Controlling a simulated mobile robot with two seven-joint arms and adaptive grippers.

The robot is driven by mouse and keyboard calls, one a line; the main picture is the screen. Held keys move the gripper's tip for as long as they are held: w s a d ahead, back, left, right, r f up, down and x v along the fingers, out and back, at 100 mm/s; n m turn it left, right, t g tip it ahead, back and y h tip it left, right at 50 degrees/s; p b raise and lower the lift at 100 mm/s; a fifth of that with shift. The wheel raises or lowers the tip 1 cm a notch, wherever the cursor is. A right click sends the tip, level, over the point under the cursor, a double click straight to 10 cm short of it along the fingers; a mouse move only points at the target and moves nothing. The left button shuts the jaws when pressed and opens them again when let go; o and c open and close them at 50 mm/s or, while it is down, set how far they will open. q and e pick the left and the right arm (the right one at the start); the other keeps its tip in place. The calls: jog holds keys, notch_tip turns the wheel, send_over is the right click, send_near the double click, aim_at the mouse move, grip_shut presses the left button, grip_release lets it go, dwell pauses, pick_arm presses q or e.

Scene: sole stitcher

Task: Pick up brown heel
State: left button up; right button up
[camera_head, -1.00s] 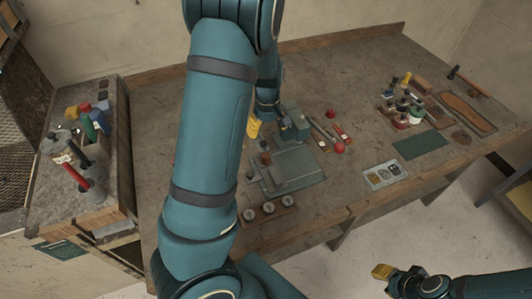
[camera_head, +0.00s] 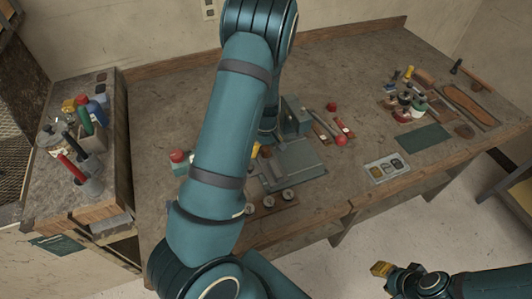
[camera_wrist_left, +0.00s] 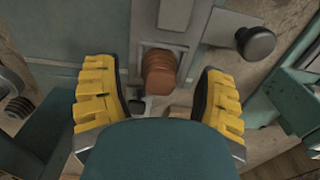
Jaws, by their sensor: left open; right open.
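A small rounded brown piece, which looks like the brown heel (camera_wrist_left: 158,72), sits on a grey metal part of the machine in the left wrist view. My left gripper (camera_wrist_left: 160,92) is open, its two yellow fingers on either side of the brown piece with gaps to both. The fingers do not touch it. In the head view, my left arm hides most of this gripper; a bit of yellow shows beside the grey-green machine (camera_head: 295,160). My right gripper (camera_head: 382,269) is at the lower right, off the table, with its yellow fingertip visible and holding nothing that I can see.
The wooden workbench (camera_head: 350,85) carries a green mat (camera_head: 423,139), a small tray (camera_head: 386,170) and several tools and bottles at the right. A board with round metal pieces (camera_head: 270,203) lies in front of the machine. A side table (camera_head: 52,190) with bottles stands left.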

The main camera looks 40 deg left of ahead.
pick_arm(q)
jog(key=shift+f, duration=0.4)
jog(key=shift+r, duration=0.1)
grip_shut()
